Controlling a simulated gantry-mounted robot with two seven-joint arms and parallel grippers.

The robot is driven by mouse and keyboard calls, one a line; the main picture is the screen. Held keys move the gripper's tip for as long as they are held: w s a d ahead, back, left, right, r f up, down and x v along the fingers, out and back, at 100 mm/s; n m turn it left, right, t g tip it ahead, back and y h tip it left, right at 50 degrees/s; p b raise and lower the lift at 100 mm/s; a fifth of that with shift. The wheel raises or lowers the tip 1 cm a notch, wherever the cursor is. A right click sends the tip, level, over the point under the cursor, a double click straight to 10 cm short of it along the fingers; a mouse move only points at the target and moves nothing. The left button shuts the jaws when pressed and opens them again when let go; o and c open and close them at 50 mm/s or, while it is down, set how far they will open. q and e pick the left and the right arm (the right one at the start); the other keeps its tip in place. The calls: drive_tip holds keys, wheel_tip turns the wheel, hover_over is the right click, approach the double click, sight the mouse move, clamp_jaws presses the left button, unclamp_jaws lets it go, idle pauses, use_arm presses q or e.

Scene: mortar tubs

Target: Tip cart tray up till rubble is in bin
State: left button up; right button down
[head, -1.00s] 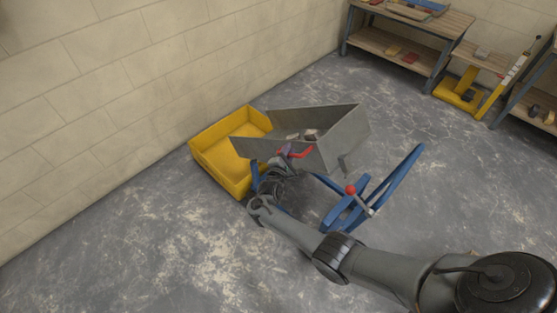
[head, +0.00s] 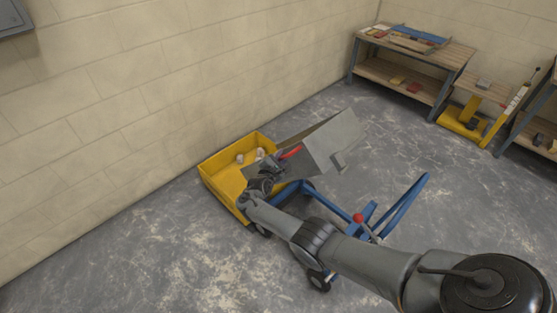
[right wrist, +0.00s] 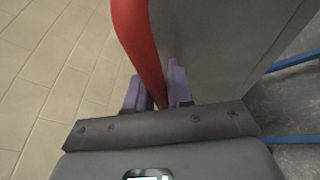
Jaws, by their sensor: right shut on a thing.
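The grey cart tray (head: 332,142) is tipped steeply toward the yellow bin (head: 222,190), its low end over the bin's right side. Pale pieces of rubble (head: 240,158) lie in the bin. The tray's inside is mostly hidden, so I cannot tell whether rubble is left in it. My right gripper (head: 276,162) is at the tray's near side, shut on the red handle (head: 291,153). In the right wrist view, the purple fingers (right wrist: 157,95) are around the red handle (right wrist: 139,35), beside the grey tray wall (right wrist: 220,45). My left gripper is not in view.
The blue cart frame (head: 405,205) stands under and right of the tray, with a red-knobbed lever (head: 358,217). A block wall (head: 150,100) runs behind the bin. A workbench (head: 415,55) and a yellow pallet-truck-like thing (head: 465,122) stand at the back right. The near-left floor is clear.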

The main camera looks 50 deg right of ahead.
drive_tip(key=shift+s, duration=0.1)
drive_tip(key=c, duration=1.3)
unclamp_jaws()
drive_tip(key=shift+d, duration=0.1)
drive_tip(key=shift+o, duration=1)
drive_tip(key=shift+d, duration=0.1)
drive_tip(key=shift+a+r+p, duration=0.1)
drive_tip(key=shift+a+p, duration=0.25)
drive_tip(key=shift+a, duration=0.1)
drive_tip(key=p+v, duration=0.4)
drive_tip(key=v, duration=0.6)
drive_tip(key=shift+p, duration=0.35)
